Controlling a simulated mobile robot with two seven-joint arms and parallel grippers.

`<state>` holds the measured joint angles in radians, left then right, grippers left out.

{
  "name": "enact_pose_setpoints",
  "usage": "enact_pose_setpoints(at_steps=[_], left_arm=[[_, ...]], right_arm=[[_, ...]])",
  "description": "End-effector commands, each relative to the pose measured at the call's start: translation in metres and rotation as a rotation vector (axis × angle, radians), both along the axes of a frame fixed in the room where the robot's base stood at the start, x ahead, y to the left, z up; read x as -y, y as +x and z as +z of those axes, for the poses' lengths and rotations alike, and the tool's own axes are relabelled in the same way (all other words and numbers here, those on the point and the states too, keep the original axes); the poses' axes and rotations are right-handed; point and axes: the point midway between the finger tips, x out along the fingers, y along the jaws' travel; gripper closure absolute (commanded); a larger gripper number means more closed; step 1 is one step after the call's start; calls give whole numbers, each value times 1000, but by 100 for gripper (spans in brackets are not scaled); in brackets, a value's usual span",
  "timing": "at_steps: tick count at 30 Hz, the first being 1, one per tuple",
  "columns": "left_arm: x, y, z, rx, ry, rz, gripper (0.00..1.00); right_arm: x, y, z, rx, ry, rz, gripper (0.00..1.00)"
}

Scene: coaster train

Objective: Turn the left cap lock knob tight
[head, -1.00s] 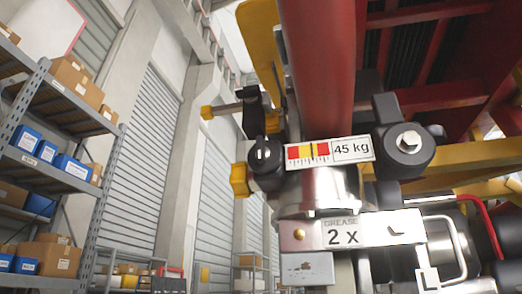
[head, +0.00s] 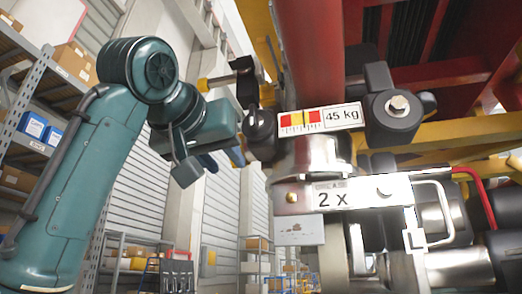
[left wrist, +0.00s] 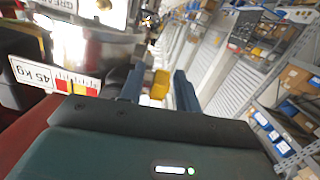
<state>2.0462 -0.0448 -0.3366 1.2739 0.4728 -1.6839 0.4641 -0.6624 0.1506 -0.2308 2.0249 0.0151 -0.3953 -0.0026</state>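The left cap lock knob, a yellow knob (left wrist: 160,85), shows in the left wrist view between the two blue fingers of my left gripper (left wrist: 159,91). A narrow gap shows on each side, so the fingers look open, one on either side of it. In the head view my left gripper (head: 222,160) reaches in from the left at the knob's place. It hides most of the knob; only a small yellow part (head: 238,156) shows beside the black clamp end (head: 261,127). I cannot tell whether a finger touches the knob. My right gripper is not in view.
A "45 kg" label (head: 320,119) and a "2 x" plate (head: 345,194) sit right of the knob, around a red post (head: 316,50). Another yellow-tipped rod (head: 205,83) sticks out above my gripper. Shelves with boxes (head: 35,125) stand far left.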

Motion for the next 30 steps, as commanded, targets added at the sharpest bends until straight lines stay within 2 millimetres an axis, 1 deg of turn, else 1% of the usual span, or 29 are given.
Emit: enact_pose_setpoints(at_steps=[1, 3, 6, 9, 11, 14, 17, 20, 26, 30], left_arm=[[2, -33, 21, 28, 6, 6, 67], [4, -68, 40, 49, 13, 13, 67], [5, -107, 58, 71, 19, 24, 67], [6, -129, 66, 82, 24, 31, 67], [7, -134, 69, 85, 25, 33, 67], [9, -130, 71, 85, 26, 35, 67], [13, -116, 71, 83, 26, 35, 67], [20, -97, 73, 83, 26, 34, 67], [32, -56, 73, 84, 26, 35, 67], [40, -34, 72, 85, 25, 34, 67]], right_arm=[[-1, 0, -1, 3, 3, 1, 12], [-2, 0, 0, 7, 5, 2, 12], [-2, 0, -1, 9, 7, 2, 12], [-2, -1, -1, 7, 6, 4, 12], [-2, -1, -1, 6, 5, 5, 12], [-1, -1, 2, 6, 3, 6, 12], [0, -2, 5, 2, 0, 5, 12], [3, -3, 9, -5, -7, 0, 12], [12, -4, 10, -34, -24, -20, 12], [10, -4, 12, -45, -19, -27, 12]])
